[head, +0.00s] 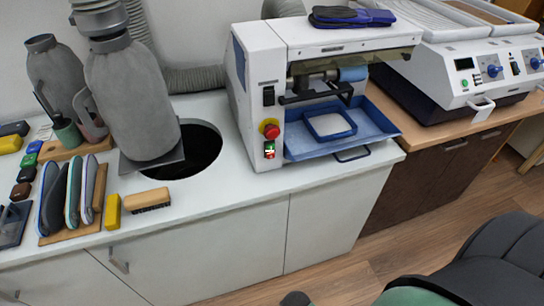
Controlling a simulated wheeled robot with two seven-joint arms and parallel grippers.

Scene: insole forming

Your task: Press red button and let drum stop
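A white machine (262,100) stands on the counter. On its front left post are a round red knob on a yellow base (271,131) and, below it, a small switch block with a green and a red button (269,150). A black rocker switch (268,96) is above them. The drum (320,79) is a grey roller with a blue end in the machine's opening; whether it turns cannot be told. A blue tray (375,125) with a square frame sits below it. Neither of my grippers shows in the head view.
Grey dust bags (135,100) stand left of the machine beside a round hole (200,150). Brushes (147,199), insoles and small blocks lie at left. A second machine (470,75) stands at right. A dark chair (490,265) is in front at lower right.

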